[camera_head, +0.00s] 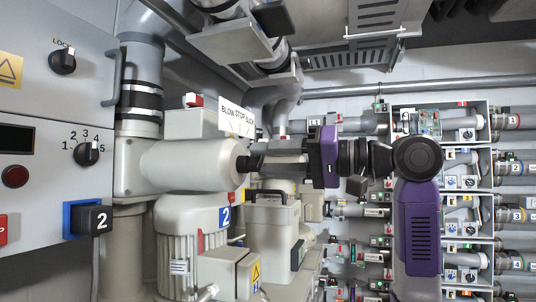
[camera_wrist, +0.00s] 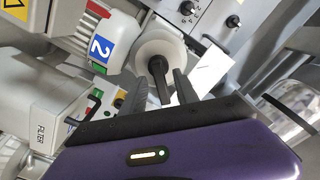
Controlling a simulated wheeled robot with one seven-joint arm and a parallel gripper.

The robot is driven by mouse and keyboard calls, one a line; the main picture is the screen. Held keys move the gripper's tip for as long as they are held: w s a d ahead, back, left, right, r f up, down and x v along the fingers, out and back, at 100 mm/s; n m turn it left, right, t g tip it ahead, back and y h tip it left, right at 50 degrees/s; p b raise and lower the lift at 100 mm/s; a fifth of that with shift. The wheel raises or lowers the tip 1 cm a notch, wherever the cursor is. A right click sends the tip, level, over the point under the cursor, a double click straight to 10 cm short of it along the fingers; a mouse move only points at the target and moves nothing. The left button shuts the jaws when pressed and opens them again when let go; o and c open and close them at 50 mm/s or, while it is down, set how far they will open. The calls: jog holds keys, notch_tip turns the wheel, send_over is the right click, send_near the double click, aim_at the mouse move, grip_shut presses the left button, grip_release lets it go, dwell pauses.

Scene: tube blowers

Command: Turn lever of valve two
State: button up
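The valve is a pale grey cylinder (camera_head: 190,165) above the blower motor marked with a blue 2 (camera_head: 224,216). In the wrist view its round pale end (camera_wrist: 158,46) carries a black lever (camera_wrist: 157,80) that points toward me. My gripper (camera_head: 248,163) reaches in from the right, level with the valve's end. In the wrist view my gripper (camera_wrist: 157,84) is open, with one dark finger on each side of the lever. Gaps show between the lever and both fingers, so it does not look clamped. In the head view the lever is mostly hidden by the fingers.
A white BLOW STOP SUCK plate (camera_head: 236,116) stands just above the valve end. A grey filter box (camera_wrist: 45,118) sits near my gripper. Pipe racks (camera_head: 440,180) fill the right background.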

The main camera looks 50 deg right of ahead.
grip_shut()
jog(key=shift+n, duration=0.3)
jog(key=n, duration=0.1)
jog(key=n+b, duration=0.2)
jog(key=n, duration=0.1)
jog(key=shift+a, duration=0.25)
jog(key=shift+s+a+r+n+b, duration=0.1)
jog(key=shift+n+b, duration=0.45)
jog(key=shift+n, duration=0.45)
jog(key=shift+s+a+r+n+b, duration=0.1)
jog(key=shift+n+b, duration=0.4)
jog(key=shift+n, duration=0.5)
grip_release()
